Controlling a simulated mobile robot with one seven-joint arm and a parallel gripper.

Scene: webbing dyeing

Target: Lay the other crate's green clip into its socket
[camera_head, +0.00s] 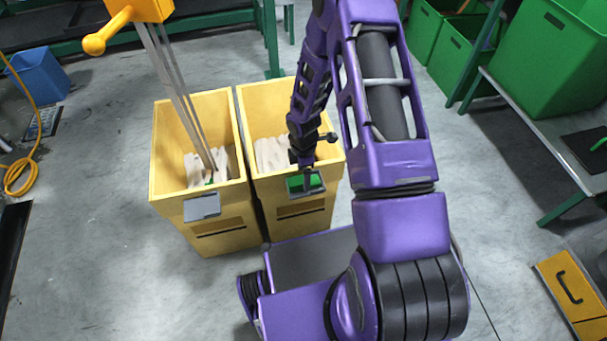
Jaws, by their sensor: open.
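Two yellow crates stand side by side, the left crate (165,150) and the right crate (330,165). A grey socket plate (201,206) is on the left crate's front; I see no green on it. A similar grey socket (292,194) on the right crate's front has a green clip (316,181) at it. My gripper (306,184) is open, right over this clip; its fingers are small and partly hide it. Whether the clip lies fully in the socket, or touches a finger, I cannot tell. A small green spot (210,181) shows inside the left crate.
Grey straps (175,80) run from a yellow fixture (140,12) down into the left crate. Pale folded material lies in both crates. Green bins (550,60) and a bench stand at the right, a blue bin (40,75) at the left.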

